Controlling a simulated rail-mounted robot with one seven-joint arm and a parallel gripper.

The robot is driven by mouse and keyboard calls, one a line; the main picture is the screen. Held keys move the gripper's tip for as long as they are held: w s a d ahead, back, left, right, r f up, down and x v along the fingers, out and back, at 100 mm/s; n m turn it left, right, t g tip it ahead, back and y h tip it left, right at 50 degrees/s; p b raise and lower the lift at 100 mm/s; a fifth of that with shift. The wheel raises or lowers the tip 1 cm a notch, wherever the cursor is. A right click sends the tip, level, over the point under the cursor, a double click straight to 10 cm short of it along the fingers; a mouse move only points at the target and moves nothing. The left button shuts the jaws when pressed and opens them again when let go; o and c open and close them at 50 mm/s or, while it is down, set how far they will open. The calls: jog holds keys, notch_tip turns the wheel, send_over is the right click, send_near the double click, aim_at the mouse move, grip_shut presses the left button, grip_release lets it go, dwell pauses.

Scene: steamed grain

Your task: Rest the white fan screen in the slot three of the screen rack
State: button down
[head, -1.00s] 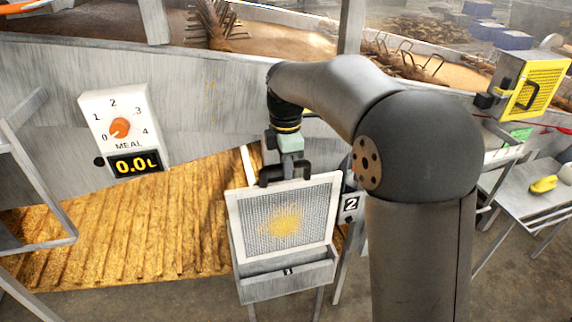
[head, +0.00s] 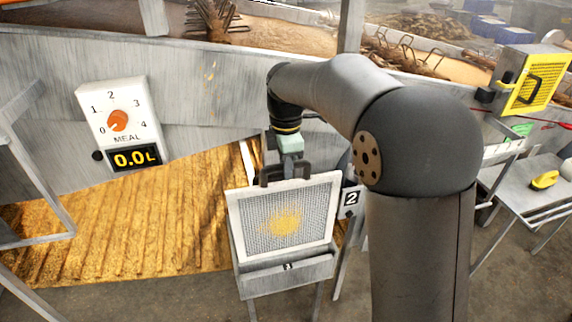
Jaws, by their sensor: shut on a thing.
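The white-framed fan screen (head: 284,222), a grey mesh with a yellow dusty patch, stands nearly upright and slightly tilted in the middle of the head view. My gripper (head: 285,172) is above it and shut on the dark handle at its top edge. The screen's lower edge meets the grey trough of the screen rack (head: 290,278), whose front bears a small label that looks like a 3. The trough's front wall hides the bottom edge, so I cannot tell how deep it sits. A second slot labelled 2 (head: 351,199) is just right of the screen.
A MEAL dial (head: 118,120) with a 0.0 L display is on the wall at left. A yellow screen (head: 537,80) hangs at upper right. A metal table (head: 525,188) with a yellow object stands at right.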

jog(key=shift+f, duration=0.1)
jog(key=shift+f+b, duration=1.1)
jog(key=shift+f, duration=0.8)
jog(key=shift+f+b, duration=1)
jog(key=shift+f, duration=0.9)
notch_tip(320, 180, down, 6)
jog(key=b, duration=0.3)
dwell(0.4)
